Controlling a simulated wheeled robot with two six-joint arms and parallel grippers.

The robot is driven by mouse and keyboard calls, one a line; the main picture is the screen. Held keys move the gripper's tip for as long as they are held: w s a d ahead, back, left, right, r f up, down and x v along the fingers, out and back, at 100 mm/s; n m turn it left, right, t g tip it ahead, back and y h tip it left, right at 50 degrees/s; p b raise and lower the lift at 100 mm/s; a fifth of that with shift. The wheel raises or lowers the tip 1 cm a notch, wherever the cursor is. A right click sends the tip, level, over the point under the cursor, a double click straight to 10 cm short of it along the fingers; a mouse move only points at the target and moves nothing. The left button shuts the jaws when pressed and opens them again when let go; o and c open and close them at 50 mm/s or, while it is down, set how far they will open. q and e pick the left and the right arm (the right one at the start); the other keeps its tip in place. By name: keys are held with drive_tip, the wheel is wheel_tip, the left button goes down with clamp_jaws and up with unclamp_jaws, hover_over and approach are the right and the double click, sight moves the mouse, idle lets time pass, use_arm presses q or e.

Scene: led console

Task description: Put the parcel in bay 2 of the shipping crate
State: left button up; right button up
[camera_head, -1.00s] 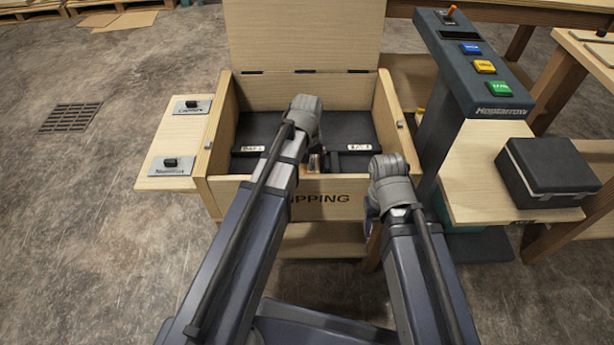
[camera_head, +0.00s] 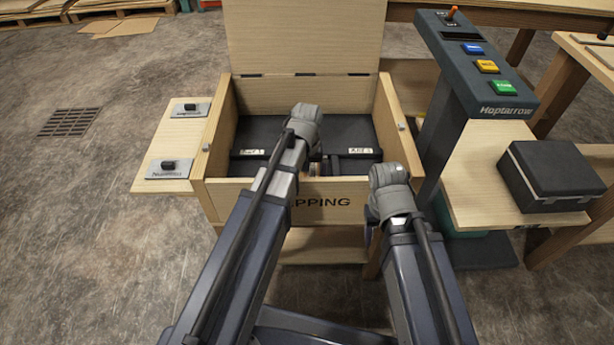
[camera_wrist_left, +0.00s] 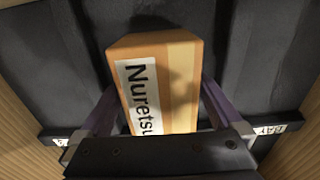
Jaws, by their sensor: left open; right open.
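The parcel (camera_wrist_left: 160,80) is a tan and orange box with a white "Nuretsu" label, seen in the left wrist view. My left gripper (camera_wrist_left: 160,115) is open, with one finger on each side of the parcel. Whether the parcel rests on the bay floor cannot be told. The open wooden shipping crate (camera_head: 225,185) has two dark bays side by side, with white labels (camera_head: 252,152) too small to read surely. My right gripper (camera_head: 372,238) is open in front of the crate's right end, mostly hidden by its wrist.
The raised crate lid (camera_head: 300,35) stands at the back. A side shelf with two switches (camera_head: 170,168) is on the left. A dark console (camera_head: 485,75) with blue, yellow and green buttons is on the right, near a black case (camera_head: 550,175) on a wooden shelf.

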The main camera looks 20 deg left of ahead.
use_arm(q)
wheel_tip(320, 180, up, 12)
drive_tip(key=p, duration=1.2)
drive_tip(key=shift+r, duration=0.1)
